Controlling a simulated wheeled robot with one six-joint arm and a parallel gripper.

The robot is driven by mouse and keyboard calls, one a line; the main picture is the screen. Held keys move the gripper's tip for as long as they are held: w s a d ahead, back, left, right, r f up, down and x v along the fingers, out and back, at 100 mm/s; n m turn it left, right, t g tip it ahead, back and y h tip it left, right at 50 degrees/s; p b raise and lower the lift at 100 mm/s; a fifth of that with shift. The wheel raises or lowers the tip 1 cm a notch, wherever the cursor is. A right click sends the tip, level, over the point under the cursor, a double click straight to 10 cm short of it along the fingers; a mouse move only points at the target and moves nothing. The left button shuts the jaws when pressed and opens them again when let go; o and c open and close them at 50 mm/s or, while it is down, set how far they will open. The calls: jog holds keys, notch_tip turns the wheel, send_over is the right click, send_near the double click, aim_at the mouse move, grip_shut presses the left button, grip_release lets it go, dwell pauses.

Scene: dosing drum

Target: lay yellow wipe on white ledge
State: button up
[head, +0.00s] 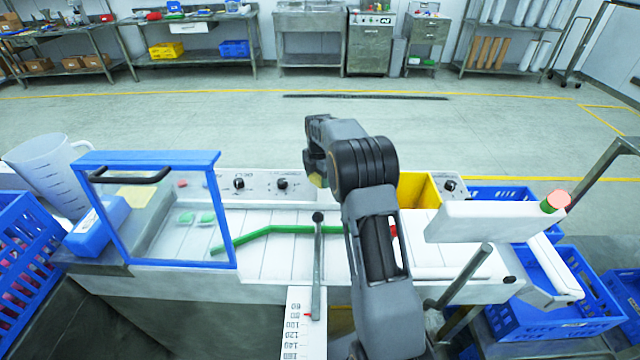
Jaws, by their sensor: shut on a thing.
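My gripper (316,172) is above the white machine panel, left of my dark wrist joint, which hides part of it. It is shut on a small yellow thing (318,181), apparently the yellow wipe. Only a sliver of it shows below the jaws, so its shape is hidden. A pale yellow flat piece (136,195) also shows through the clear blue-framed door at the left. White surfaces lie below my arm: a slatted deck (285,255) and a raised white slab (480,222) at the right. I cannot tell which is the white ledge.
The blue-framed door (180,265) stands upright at the left, beside a measuring jug (50,170). A green bar (270,231) and a grey lever (317,265) cross the deck. A yellow bin (418,188) is right of my arm. A red-green button (555,201) tops the slab.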

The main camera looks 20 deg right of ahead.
aim_at(320, 191)
jog(key=shift+w+d+f, duration=0.1)
jog(key=shift+d+f, duration=0.05)
jog(key=shift+f, duration=0.1)
jog(key=shift+w+d+f, duration=0.1)
jog(key=shift+d+f, duration=0.05)
jog(key=shift+f, duration=1.5)
jog(key=shift+f, duration=0.2)
jog(key=o, duration=0.9)
notch_tip(320, 191, up, 12)
jog(key=shift+f, duration=0.25)
jog(key=s+a+r+m+t, duration=0.1)
jog(key=s+a+r+m, duration=0.3)
jog(key=s+r+m, duration=0.15)
jog(key=s+a+m+t, duration=0.1)
jog(key=s+a+m, duration=0.1)
jog(key=s+m, duration=0.3)
jog(key=s+a+f+m, duration=0.1)
jog(key=s+a+m, duration=0.1)
jog(key=s+m, duration=0.4)
jog(key=s+a+f+m+t, duration=0.1)
jog(key=s+m, duration=0.5)
jog(key=s, duration=0.8)
jog(key=shift+s+a+f+t, duration=0.1)
jog(key=shift+a+t, duration=0.2)
jog(key=shift+a, duration=0.4)
